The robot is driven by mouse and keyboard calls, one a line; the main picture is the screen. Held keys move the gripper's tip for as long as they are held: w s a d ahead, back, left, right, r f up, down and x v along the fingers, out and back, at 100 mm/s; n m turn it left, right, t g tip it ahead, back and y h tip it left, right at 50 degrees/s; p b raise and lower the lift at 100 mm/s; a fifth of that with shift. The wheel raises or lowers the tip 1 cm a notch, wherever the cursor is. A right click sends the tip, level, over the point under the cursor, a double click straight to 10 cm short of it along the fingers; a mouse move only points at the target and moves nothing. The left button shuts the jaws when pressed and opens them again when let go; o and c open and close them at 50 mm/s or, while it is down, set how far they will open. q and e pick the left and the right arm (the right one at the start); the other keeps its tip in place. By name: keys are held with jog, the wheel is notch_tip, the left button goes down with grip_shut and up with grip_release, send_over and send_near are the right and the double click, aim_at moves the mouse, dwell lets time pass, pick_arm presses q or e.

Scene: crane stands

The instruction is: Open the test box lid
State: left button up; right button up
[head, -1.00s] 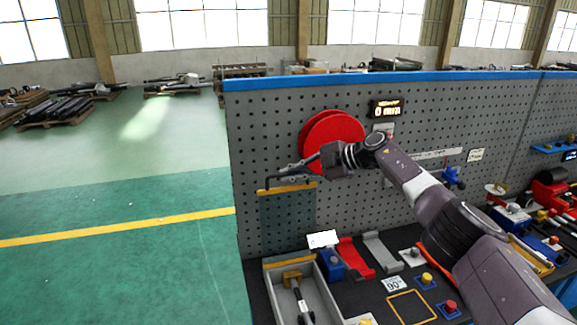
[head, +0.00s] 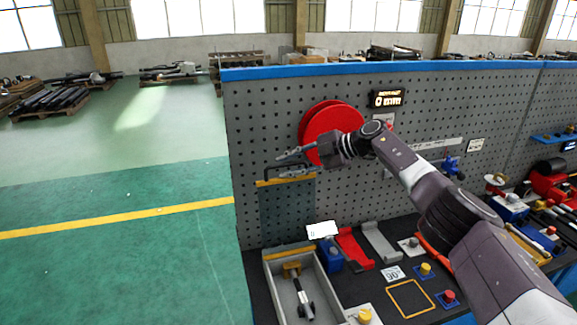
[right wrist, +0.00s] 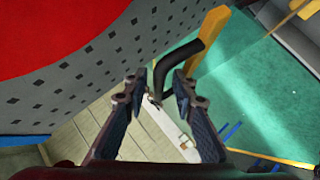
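The test box (head: 271,290) is a grey open-topped box at the front left of the bench. Its lid (head: 287,218) is a dark see-through panel standing upright behind it against the pegboard, with a yellow strip along its top edge. A black bent handle (head: 290,174) sits at that strip; it also shows in the right wrist view (right wrist: 182,60). My right gripper (head: 288,163) is open by the handle. In the right wrist view the fingers (right wrist: 156,92) are spread and empty, with the handle just beyond the gap. My left gripper is out of view.
A red disc (head: 330,130) on the pegboard is right behind my right wrist. Red and grey cradles (head: 381,242) and buttons (head: 425,269) stand right of the box.

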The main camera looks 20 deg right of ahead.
jog(key=shift+s+d+r, duration=0.15)
jog(key=shift+d, duration=0.05)
jog(key=v, duration=1.1)
jog(key=shift+s, duration=0.15)
jog(key=shift+d+r, duration=0.15)
